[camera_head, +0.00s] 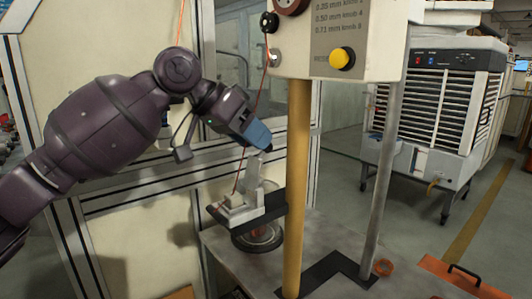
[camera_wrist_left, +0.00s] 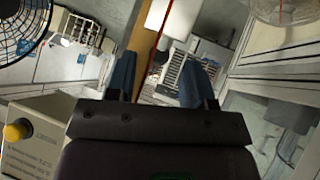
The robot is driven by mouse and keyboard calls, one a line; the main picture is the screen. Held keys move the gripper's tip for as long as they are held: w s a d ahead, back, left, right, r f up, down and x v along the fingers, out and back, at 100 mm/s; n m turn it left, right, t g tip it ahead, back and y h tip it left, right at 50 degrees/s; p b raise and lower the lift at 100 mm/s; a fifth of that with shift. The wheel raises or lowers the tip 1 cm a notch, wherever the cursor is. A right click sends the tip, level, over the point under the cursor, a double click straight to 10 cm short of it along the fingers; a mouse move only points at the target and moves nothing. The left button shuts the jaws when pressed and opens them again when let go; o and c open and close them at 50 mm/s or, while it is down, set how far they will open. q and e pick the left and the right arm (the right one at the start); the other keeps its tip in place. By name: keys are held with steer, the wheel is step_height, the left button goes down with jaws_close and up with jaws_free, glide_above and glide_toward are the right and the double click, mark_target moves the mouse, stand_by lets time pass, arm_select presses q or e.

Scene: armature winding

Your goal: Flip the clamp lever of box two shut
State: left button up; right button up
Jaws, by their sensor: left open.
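A pale grey clamp (camera_head: 240,207) sits on a dark plate below a cream control box (camera_head: 378,40). Its upright part, which looks like the lever (camera_head: 254,172), stands raised. I cannot read a box number. My left gripper (camera_head: 262,138) comes in from the left, its blue fingertips just above the top of the upright part. I cannot tell whether they touch it. In the left wrist view the blue fingers of the left gripper (camera_wrist_left: 160,78) are spread apart, with no object clearly held between them. My right gripper is not in view.
A yellow post (camera_head: 297,190) stands just right of the clamp, and a thin red wire (camera_head: 240,170) runs down to it. A grey pole (camera_head: 385,160) rises further right. The box's yellow knob (camera_head: 342,60) also shows in the left wrist view (camera_wrist_left: 15,132). An orange plate (camera_head: 462,276) lies at lower right.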

arm_select(q)
steer(key=x, duration=0.3)
steer(key=shift+d+f+b, duration=0.25)
steer(key=shift+b, duration=0.1)
steer(key=shift+d, duration=0.1)
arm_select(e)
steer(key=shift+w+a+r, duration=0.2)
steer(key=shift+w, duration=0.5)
arm_select(q)
steer(key=shift+r, duration=0.1)
steer(key=c, duration=0.7)
jaws_close()
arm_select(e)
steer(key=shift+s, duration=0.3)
